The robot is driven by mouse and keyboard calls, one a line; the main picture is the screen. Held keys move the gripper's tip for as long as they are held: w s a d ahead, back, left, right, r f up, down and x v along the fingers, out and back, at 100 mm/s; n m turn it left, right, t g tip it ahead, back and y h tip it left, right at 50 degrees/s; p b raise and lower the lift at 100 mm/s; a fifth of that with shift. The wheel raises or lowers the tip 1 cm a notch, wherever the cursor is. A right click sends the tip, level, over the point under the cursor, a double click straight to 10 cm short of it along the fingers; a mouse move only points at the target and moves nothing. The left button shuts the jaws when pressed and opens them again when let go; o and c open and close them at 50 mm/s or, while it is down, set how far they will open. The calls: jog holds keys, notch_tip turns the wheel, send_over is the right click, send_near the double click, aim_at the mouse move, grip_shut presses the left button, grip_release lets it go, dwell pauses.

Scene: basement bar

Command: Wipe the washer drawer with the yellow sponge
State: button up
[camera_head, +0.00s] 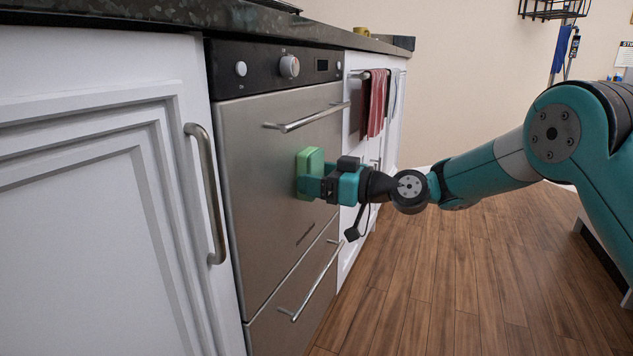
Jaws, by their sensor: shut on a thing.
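A green sponge (309,164) with a yellowish-green tint is held upright in my gripper (316,186). My gripper is shut on it and points left. The sponge is at the upper steel front (262,180) of a built-in appliance, right of centre and below its bar handle (307,118). It looks to be touching the panel, but I cannot be sure. Below is a lower steel drawer (290,325) with its own bar handle (312,285). Both fronts are closed. The fingers partly hide the sponge's lower right side.
A white cabinet door (90,200) with a protruding handle (207,195) stands at left. The appliance's black control panel (265,67) has knobs. Red towels (376,102) hang on a rail beyond. The wooden floor (440,290) at right is clear.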

jog(key=shift+w+d+p, duration=1.4)
jog(key=shift+w+d, duration=0.55)
jog(key=shift+w, duration=3.35)
jog(key=shift+s+a+b, duration=0.75)
jog(key=shift+s+b, duration=0.3)
jog(key=shift+s, duration=0.8)
jog(key=shift+s+a+b, duration=0.7)
jog(key=shift+s+b, duration=0.3)
jog(key=shift+s, duration=0.8)
jog(key=shift+s+a+b, duration=0.75)
jog(key=shift+s+b, duration=0.3)
jog(key=shift+s, duration=0.8)
jog(key=b+v, duration=0.3)
jog(key=v, duration=0.3)
jog(key=shift+d+b, duration=0.2)
jog(key=shift+b, duration=0.1)
jog(key=shift+w, duration=0.15)
